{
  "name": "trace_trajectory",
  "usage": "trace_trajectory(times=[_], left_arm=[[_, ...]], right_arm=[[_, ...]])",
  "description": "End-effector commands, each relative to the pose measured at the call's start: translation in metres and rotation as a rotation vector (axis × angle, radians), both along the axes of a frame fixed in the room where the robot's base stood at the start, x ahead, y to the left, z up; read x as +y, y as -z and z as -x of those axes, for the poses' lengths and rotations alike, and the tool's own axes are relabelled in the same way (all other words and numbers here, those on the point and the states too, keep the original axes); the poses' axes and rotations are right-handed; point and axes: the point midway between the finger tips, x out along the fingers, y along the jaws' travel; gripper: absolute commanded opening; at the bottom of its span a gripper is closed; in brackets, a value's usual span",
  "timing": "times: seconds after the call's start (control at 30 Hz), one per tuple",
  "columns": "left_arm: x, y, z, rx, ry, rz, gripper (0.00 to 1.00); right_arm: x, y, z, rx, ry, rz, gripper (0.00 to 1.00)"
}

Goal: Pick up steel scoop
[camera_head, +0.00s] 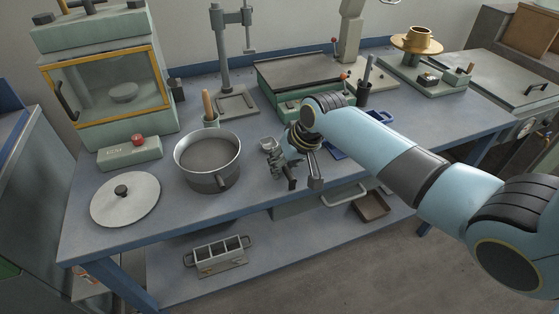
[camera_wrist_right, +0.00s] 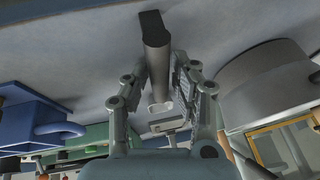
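The steel scoop (camera_wrist_right: 156,58) shows in the right wrist view as a grey handle with a dark end, running between the two fingers. In the head view the right gripper (camera_head: 298,172) is low over the front middle of the bench, right of the pot. I cannot tell whether the scoop still touches the bench. My left gripper is not in view.
A steel pot (camera_head: 208,160) stands left of the gripper; it also shows in the wrist view (camera_wrist_right: 268,85). A round lid (camera_head: 125,199) lies further left. A small light dish (camera_head: 268,144) is beside the gripper. A blue tray (camera_head: 338,150) is partly behind my arm. The front bench edge is close.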

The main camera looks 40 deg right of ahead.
Motion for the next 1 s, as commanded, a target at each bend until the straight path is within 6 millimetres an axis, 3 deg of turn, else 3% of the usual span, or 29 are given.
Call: trace_trajectory(times=[0.03, 0.2, 0.7, 0.87, 1.0], left_arm=[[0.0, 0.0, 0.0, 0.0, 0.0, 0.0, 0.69], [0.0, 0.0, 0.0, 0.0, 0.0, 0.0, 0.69], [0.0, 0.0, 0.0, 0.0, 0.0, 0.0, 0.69], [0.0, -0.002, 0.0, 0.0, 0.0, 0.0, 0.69], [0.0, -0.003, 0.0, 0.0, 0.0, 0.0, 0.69]], right_arm=[[0.0, 0.0, 0.0, 0.0, 0.0, 0.0, 0.18], [0.0, 0.0, 0.0, 0.0, 0.0, 0.0, 0.0], [0.0, -0.004, 0.0, 0.0, 0.0, 0.0, 0.0], [0.0, -0.02, 0.0, -0.002, -0.001, 0.0, 0.0], [-0.002, -0.045, 0.0, -0.003, -0.001, 0.001, 0.0]])
